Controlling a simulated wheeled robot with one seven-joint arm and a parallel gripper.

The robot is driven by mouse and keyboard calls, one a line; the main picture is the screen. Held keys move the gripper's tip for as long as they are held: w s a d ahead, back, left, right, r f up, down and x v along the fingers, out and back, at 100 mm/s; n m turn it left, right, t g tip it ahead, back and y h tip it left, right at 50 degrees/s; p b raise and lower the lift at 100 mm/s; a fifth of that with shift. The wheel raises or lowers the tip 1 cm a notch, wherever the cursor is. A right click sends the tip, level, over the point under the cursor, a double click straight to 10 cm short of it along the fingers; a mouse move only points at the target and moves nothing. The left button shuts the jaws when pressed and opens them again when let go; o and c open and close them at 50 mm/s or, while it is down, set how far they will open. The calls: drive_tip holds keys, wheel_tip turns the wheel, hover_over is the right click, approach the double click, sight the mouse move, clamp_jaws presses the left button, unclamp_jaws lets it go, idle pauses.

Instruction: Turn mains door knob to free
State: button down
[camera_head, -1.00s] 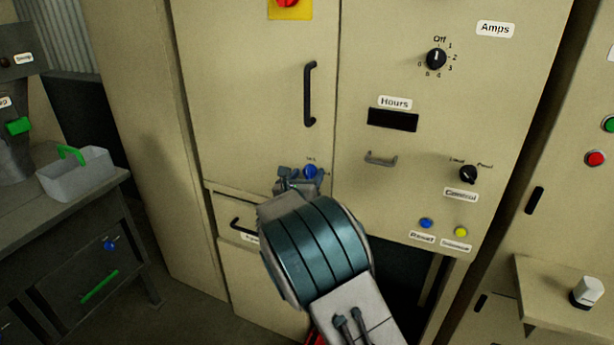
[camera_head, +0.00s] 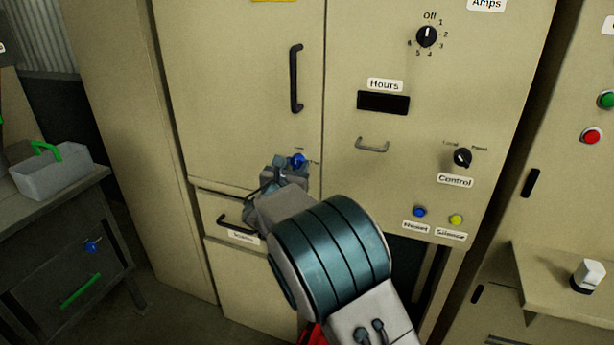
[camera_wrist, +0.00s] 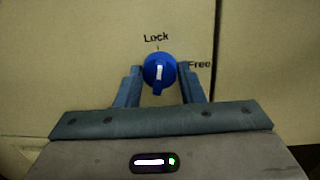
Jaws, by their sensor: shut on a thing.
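The mains door knob is a blue round knob on the tan cabinet door; it shows in the wrist view (camera_wrist: 158,72) and in the head view (camera_head: 298,160). "Lock" is printed above it and "Free" to its right. The knob's white mark stands nearly upright, toward "Lock". My gripper (camera_wrist: 159,74) has one finger on each side of the knob and is shut on it. In the head view my gripper (camera_head: 284,168) is at the door's lower right, with my wrist hiding part of the panel below.
A black vertical door handle (camera_head: 296,78) is above the knob. A drawer handle (camera_head: 232,226) is below left. To the right are a small grey handle (camera_head: 372,144) and the Control switch (camera_head: 462,158). A bench with a grey box (camera_head: 52,176) stands at left.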

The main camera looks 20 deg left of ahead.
drive_tip(key=f+m+b, duration=0.1)
drive_tip(key=m+b, duration=0.1)
drive_tip(key=b, duration=0.1)
drive_tip(key=m+b, duration=0.6)
drive_tip(key=b, duration=0.5)
drive_tip(key=shift+t, duration=0.3)
drive_tip(key=m+h+b, duration=0.1)
drive_tip(key=m+b, duration=0.4)
drive_tip(key=b, duration=0.1)
drive_tip(key=m+b, duration=0.3)
drive_tip(key=shift+r, duration=0.3)
drive_tip(key=shift+a, duration=0.1)
drive_tip(key=c, duration=0.9)
unclamp_jaws()
drive_tip(key=shift+c, duration=0.2)
drive_tip(key=s, duration=1.4)
drive_tip(key=shift+f, duration=0.45)
